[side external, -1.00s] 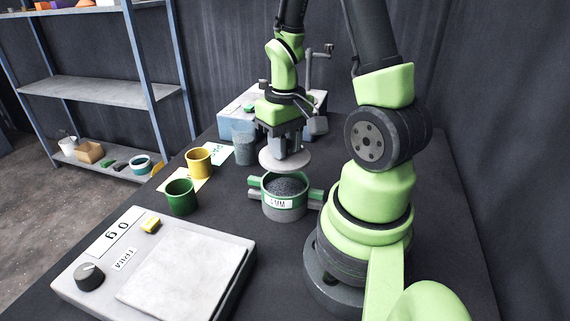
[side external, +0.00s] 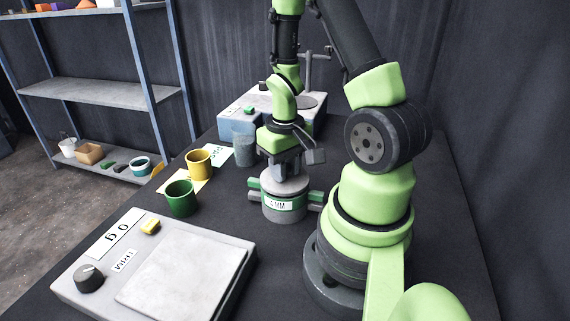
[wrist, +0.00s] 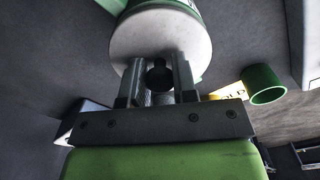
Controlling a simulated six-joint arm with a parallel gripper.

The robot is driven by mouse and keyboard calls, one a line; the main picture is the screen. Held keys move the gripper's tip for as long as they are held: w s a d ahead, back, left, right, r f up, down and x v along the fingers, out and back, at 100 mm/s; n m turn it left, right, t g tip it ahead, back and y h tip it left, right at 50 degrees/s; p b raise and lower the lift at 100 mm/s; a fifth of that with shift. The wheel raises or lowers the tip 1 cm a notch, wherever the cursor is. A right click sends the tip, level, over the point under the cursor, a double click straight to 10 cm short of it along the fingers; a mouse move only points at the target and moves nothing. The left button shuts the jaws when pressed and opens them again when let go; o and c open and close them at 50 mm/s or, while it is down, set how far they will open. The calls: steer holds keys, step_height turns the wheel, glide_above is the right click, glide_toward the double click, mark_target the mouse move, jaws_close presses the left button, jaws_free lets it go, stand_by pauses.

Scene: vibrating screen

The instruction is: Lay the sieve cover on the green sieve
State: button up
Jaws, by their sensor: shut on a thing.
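The green sieve (side external: 283,206) stands on the dark table, with a "MM" label on its front and side handles. The round light grey sieve cover (side external: 286,184) lies level at the top of the sieve and hides its dark contents. In the wrist view the cover (wrist: 160,35) fills the top middle, with the green sieve wall (wrist: 196,6) just beyond its edge. My gripper (side external: 287,172) is directly above the sieve, pointing down, shut on the cover's knob. The wrist view shows the dark knob (wrist: 158,76) between the fingers.
A green cup (side external: 181,198), a yellow cup (side external: 199,162) and a grey cup (side external: 244,150) stand left of the sieve. A blue-grey machine (side external: 235,112) stands behind.

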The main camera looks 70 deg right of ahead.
steer(key=shift+f, duration=0.2)
steer(key=o, duration=1)
steer(key=shift+c, duration=0.2)
steer(key=shift+r, duration=0.1)
step_height(320, 180, up, 12)
steer(key=s+a+r+n+t+y, duration=0.2)
steer(key=a+r+t, duration=0.5)
steer(key=a+r, duration=0.4)
steer(key=a, duration=0.4)
steer(key=shift+s, duration=0.1)
